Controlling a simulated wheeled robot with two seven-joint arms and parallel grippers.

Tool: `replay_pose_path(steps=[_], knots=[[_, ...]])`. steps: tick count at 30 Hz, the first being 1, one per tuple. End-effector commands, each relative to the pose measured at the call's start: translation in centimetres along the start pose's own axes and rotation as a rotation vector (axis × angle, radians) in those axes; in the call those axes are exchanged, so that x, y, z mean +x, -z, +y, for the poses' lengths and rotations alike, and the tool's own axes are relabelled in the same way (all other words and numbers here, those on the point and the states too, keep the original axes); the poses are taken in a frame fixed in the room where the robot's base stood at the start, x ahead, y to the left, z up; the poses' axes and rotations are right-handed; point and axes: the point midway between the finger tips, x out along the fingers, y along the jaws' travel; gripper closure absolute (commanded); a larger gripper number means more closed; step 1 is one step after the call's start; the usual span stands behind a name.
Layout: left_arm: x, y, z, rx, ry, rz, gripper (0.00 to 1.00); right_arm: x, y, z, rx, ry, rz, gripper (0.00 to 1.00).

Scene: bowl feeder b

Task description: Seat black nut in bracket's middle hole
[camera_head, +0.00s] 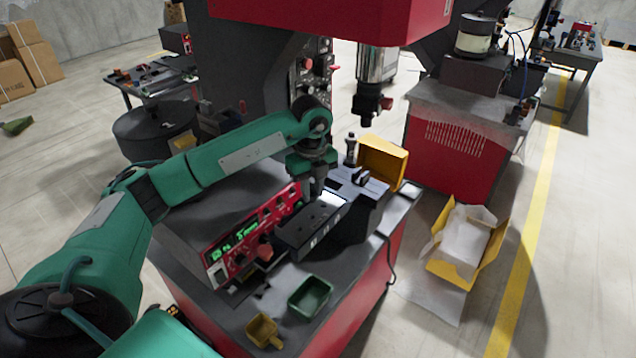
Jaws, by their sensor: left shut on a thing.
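My left gripper (318,190) points down at the back end of a long black block (308,226) on the red-fronted machine. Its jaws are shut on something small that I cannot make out. A bright plate (334,198) lies beside the fingertips, at the block's far end. To the right, under the press head, is a dark fixture (368,184) with a dark part (361,177) on it. I cannot tell whether this part is the bracket. The black nut and the bracket's middle hole cannot be made out. My right gripper is not in view.
The press spindle (368,97) hangs above the fixture. A yellow bin (382,160) stands behind it. A red control panel (254,235) is left of the block. A green tray (310,297) and a small yellow bin (262,331) sit in front. An open carton (466,243) is on the floor.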

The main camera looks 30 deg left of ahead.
Motion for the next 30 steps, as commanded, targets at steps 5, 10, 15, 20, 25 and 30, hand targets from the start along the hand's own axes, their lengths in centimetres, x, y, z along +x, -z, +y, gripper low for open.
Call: replay_pose_path(steps=[5,10,15,20,25,30], knots=[[0.0,0.0,0.0,0.000,0.000,0.000,1.00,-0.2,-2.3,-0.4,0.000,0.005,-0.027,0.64],[0.0,0.0,0.0,-0.020,0.001,0.000,1.00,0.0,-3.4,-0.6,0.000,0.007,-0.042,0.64],[1.2,0.0,0.0,-0.019,-0.001,0.001,1.00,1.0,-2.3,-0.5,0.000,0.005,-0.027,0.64],[2.8,0.0,0.0,-0.019,0.000,0.001,1.00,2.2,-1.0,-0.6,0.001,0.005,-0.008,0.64],[4.1,0.0,0.0,-0.019,0.000,0.001,1.00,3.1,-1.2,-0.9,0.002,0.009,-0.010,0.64],[4.4,0.0,0.0,-0.019,0.000,0.000,1.00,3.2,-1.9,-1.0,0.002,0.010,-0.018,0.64]])
